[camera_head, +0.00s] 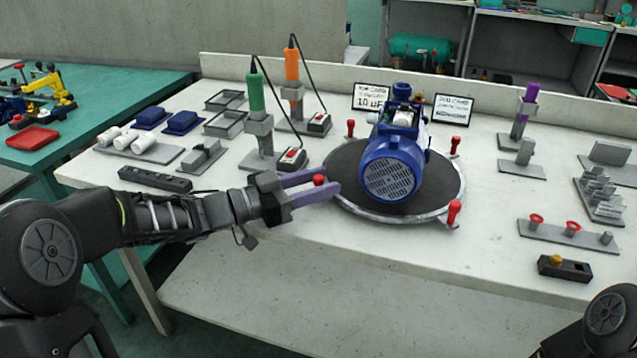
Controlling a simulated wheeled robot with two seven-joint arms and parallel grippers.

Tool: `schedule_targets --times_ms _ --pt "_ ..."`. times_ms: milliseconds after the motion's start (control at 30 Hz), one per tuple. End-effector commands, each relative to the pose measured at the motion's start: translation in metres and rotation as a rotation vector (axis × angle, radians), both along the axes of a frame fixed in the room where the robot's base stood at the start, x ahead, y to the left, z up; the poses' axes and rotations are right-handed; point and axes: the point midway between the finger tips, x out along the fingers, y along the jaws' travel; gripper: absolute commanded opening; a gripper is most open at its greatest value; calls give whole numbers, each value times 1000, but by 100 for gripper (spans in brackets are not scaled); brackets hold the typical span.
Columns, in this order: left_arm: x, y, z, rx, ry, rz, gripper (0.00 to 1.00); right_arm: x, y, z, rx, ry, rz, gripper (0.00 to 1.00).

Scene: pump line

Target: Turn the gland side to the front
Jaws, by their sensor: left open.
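A blue motor-pump unit (393,165) stands on a round dark turntable (350,180) with a light metal rim. The motor's round grilled end faces the front. Red-knobbed handles stand around the rim: one at the front right (454,211), one at the right (455,146), one at the back left (350,128) and one at the left front (319,181). My left gripper (335,185) is open, its two purple fingers on either side of the left front red knob. Contact cannot be told. My right gripper is out of view; only part of my right arm shows at the lower right.
Green (255,95) and orange (291,65) screwdriver-like tools stand in holders behind my left gripper. A black power strip (155,179) lies left. Two cards (452,110) stand behind the pump. A rack with red-topped parts (566,235) and a black box (564,268) are at right.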

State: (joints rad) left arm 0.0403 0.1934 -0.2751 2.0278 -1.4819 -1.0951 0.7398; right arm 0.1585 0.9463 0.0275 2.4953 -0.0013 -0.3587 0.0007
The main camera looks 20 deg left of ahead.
Motion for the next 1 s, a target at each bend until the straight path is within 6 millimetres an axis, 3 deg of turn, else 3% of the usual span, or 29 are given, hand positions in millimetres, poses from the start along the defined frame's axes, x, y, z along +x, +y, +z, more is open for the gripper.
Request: schedule_targets --times_ms 67,567,1000 --pt "0 0 0 0 0 0 40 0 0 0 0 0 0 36" --pt "0 0 0 0 0 0 0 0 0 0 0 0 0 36" --pt "0 0 0 0 0 0 0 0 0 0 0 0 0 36"
